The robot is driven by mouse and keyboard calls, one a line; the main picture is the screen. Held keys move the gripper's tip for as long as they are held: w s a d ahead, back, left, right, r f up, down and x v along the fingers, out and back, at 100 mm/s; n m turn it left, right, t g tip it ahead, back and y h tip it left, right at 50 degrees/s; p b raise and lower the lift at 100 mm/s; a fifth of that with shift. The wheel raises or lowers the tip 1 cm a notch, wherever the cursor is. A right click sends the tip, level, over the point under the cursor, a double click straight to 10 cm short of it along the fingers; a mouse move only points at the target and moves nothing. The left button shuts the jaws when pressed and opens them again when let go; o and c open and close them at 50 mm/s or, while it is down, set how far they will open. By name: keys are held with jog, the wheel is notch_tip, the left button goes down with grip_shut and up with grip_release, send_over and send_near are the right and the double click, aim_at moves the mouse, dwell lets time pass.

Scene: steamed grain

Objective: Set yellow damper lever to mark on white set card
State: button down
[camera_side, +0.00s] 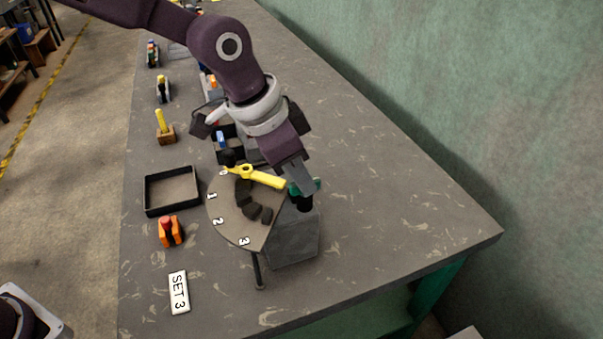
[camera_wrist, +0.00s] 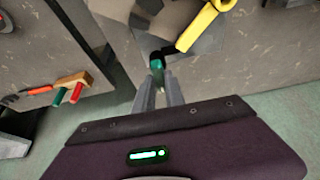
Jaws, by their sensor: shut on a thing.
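The bar also shows in the wrist view (camera_wrist: 200,27). The white set card (camera_side: 178,292) reads "SET 3" and lies flat at the front left. My gripper (camera_side: 301,187) is shut on a green-and-black knob, whose green part (camera_wrist: 157,62) shows at the fingertips in the wrist view. The knob is beside the lever's right end. My fingers partly hide it.
A grey block (camera_side: 293,243) stands under the knob. An empty black tray (camera_side: 171,190) and an orange clip-like object (camera_side: 171,232) lie left of the dial. A yellow peg on a wooden base (camera_side: 164,128) stands farther back. The table's right side is clear.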

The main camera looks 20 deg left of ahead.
jog(key=m+g+h, duration=0.1)
jog(key=m, duration=0.2)
jog(key=shift+w+a+m, duration=0.1)
jog(key=shift+m, duration=0.3)
jog(key=m+g, duration=0.1)
jog(key=m, duration=0.3)
jog(key=shift+w+g, duration=0.1)
jog(key=shift+g, duration=0.3)
jog(key=m+g, duration=0.1)
jog(key=m, duration=0.4)
jog(key=shift+w+g, duration=0.1)
jog(key=shift+g, duration=0.3)
jog(key=shift+w+m+g+y, duration=0.1)
jog(key=shift+m+g+y, duration=0.4)
jog(key=shift+m, duration=1.4)
